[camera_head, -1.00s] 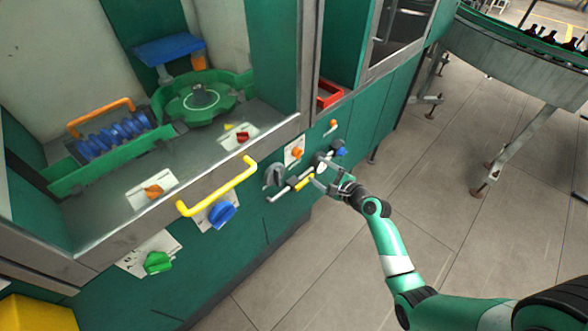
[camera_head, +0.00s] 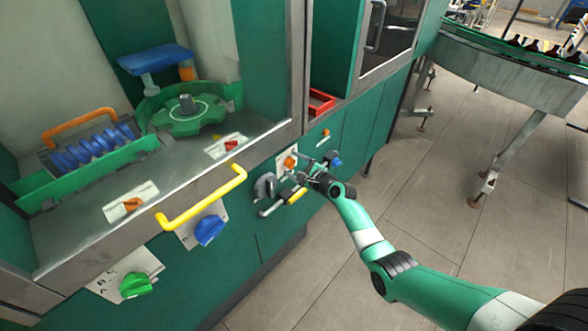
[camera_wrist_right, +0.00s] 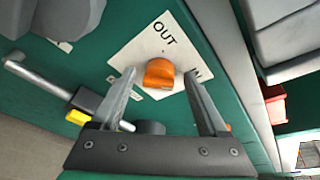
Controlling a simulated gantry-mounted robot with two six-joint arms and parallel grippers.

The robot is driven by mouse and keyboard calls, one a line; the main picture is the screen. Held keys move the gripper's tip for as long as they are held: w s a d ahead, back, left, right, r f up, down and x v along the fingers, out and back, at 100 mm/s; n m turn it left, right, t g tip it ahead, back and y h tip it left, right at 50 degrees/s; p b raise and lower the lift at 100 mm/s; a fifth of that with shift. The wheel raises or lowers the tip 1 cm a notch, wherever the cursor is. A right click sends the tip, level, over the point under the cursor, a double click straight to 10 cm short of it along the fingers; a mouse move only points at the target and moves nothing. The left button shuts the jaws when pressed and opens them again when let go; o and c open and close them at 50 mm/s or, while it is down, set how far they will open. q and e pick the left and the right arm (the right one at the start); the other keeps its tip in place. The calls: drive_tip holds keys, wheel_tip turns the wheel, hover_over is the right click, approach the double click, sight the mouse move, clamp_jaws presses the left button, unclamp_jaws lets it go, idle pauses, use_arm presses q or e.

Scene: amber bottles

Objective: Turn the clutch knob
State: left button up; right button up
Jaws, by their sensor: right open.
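An orange knob (camera_head: 290,163) sits on a white plate on the green machine front. In the right wrist view the orange knob (camera_wrist_right: 159,73) is on a white plate (camera_wrist_right: 132,52) marked OUT and IN. My right gripper (camera_head: 307,168) is beside it in the head view, just to its right. In the wrist view the open fingers (camera_wrist_right: 160,80) point at the knob, one tip on each side of it. I cannot tell whether they touch it. The gripper holds nothing. My left gripper is not in view.
A grey knob (camera_head: 264,186) and a lever with a yellow band (camera_head: 298,196) are close by. A blue knob (camera_head: 336,162) and a small orange one (camera_head: 326,132) are right of the gripper. A yellow handle (camera_head: 205,200) juts out leftward.

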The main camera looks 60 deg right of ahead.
clamp_jaws()
idle(0.3)
